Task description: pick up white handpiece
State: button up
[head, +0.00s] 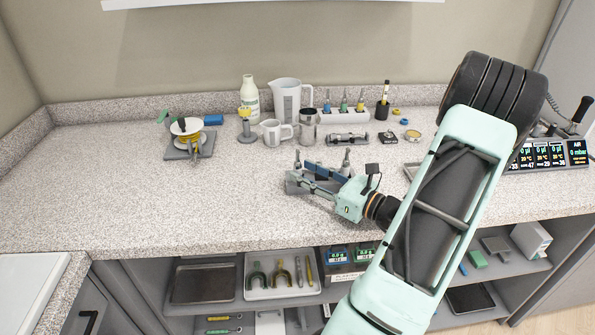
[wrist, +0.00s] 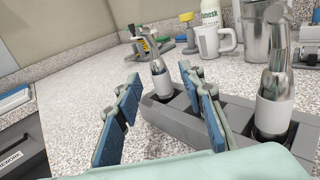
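Two handpieces with silver heads and white lower bodies stand upright in a grey holder (wrist: 215,118). One handpiece (wrist: 161,80) appears between my fingertips in the wrist view, and it also shows in the head view (head: 297,159). The other handpiece (wrist: 275,95) is larger in the wrist view, right of my right finger; it also shows in the head view (head: 346,159). I cannot tell which one the task calls white. My gripper (wrist: 160,84), with blue finger pads, is open and low over the counter at the holder; it also shows in the head view (head: 308,178). No contact is visible.
The counter's left front (head: 130,210) is clear.

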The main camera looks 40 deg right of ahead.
jog(key=shift+x, duration=0.8)
jog(key=shift+c, duration=0.4)
grip_shut()
jog(key=shift+r, duration=0.15)
